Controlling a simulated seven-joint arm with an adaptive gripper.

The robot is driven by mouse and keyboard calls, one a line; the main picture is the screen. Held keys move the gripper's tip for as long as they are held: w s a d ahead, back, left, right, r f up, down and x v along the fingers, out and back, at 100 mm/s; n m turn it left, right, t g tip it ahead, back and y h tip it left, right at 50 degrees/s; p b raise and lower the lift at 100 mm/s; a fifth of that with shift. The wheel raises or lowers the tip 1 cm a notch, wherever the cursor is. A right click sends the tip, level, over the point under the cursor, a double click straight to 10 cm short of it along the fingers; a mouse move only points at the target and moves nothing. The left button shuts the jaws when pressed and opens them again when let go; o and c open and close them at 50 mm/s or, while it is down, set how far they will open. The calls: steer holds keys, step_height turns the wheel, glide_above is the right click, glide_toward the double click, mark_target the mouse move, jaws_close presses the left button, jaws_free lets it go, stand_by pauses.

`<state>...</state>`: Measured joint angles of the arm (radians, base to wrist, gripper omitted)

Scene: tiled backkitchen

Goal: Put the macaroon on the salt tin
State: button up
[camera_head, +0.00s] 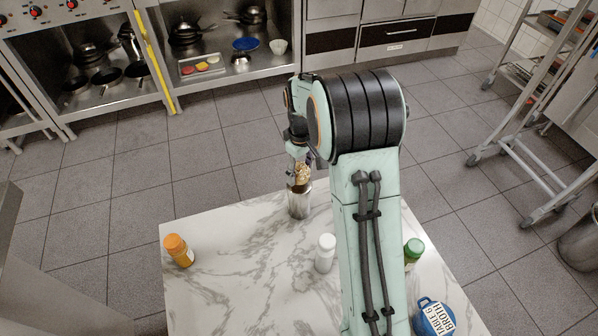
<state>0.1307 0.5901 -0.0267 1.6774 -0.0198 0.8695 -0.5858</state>
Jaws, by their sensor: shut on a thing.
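A silvery cylinder, seemingly the salt tin (299,207), stands upright near the far edge of the marble table (215,290). My gripper (298,180) points down right above it, shut on a small tan, rounded thing, seemingly the macaroon (303,171). The macaroon is at or just above the tin's top. I cannot tell whether the two touch. A dark band shows between them. My arm and fingers hide part of the macaroon.
Right of my arm are a green-capped jar (413,250) and a blue labelled container (432,317). The table's left part is mostly clear.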

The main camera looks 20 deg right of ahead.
steer(key=shift+f, duration=0.95)
steer(key=o, duration=0.9)
steer(key=shift+f, duration=0.1)
steer(key=shift+o, duration=0.2)
